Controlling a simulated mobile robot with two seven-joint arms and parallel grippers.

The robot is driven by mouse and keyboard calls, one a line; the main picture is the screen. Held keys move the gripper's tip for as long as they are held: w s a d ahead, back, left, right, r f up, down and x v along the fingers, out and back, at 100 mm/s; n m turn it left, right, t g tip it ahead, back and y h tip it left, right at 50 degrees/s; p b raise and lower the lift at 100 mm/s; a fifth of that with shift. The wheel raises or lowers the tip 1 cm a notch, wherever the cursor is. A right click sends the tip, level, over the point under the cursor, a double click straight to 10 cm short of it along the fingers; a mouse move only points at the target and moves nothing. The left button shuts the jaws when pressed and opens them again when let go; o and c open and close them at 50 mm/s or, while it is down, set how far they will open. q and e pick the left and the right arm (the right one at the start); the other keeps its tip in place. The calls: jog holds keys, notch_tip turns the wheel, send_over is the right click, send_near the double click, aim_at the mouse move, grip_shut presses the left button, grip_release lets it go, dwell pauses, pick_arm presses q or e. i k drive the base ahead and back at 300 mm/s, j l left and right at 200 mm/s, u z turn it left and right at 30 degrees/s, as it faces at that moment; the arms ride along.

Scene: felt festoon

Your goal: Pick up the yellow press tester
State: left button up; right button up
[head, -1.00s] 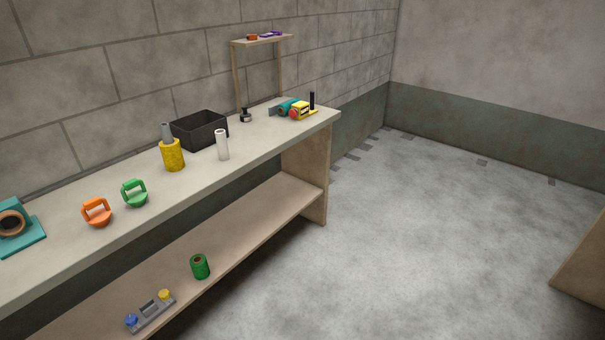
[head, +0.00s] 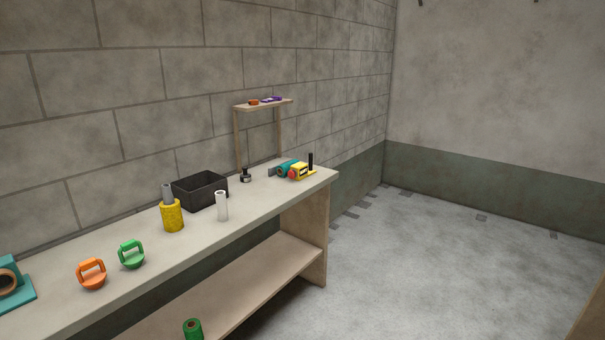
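Two yellow things stand on the workbench, and I cannot tell for sure which is the press tester. One is a small yellow device with a red round front (head: 299,172), at the bench's far right end, close to a teal tool and a black upright post. The other is a yellow cylinder with a grey top (head: 172,216), upright near the bench's middle, in front of the black bin. Neither of my grippers is in view.
The long workbench (head: 240,222) runs along the block wall. On it are a black bin (head: 201,190), a white cylinder (head: 222,206), green (head: 131,255) and orange (head: 92,274) handled pieces and a teal stand (head: 14,290). A green roll (head: 193,329) sits on the lower shelf.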

aim_at(301, 169)
jog(key=i+z, duration=0.25)
jog(key=i, duration=0.25)
jog(key=i+j+z, duration=0.25)
jog(key=i, duration=0.25)
jog(key=i+j+z, duration=0.25)
jog(key=i, duration=0.25)
jog(key=i+j+z, duration=0.25)
jog(key=i, duration=0.2)
